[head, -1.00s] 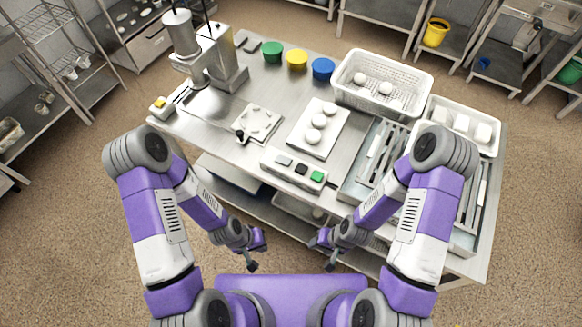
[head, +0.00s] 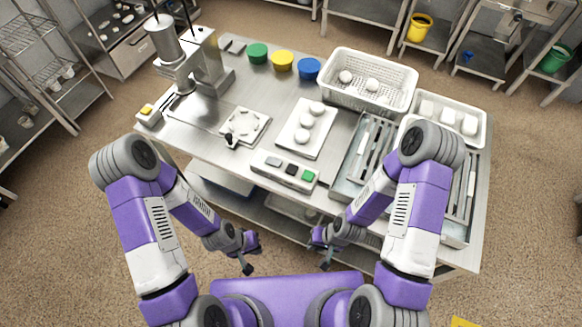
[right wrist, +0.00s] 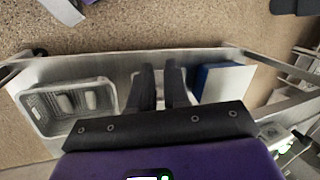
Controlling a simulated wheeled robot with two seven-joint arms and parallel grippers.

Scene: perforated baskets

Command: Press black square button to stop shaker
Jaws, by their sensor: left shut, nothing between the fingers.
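The black square button (head: 291,169) sits in the middle of a pale control box (head: 262,168) at the table's near edge, between a grey button (head: 273,163) and a green button (head: 308,175). A white square plate device (head: 247,126) with a black knob lies behind and left of the box; I cannot tell if it is shaking. My left gripper (head: 249,257) is shut and empty, below and left of the box, off the table's near side. My right gripper (head: 322,251) is below and right of the box, apart from it. In the right wrist view (right wrist: 159,75) its fingers are apart with nothing between them.
A white tray with round white items (head: 291,141) lies behind the box. A perforated basket (head: 400,103) stands at the back right. A metal tray with utensils (head: 347,185) lies to the right. A press-like machine (head: 212,70) stands at the back left.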

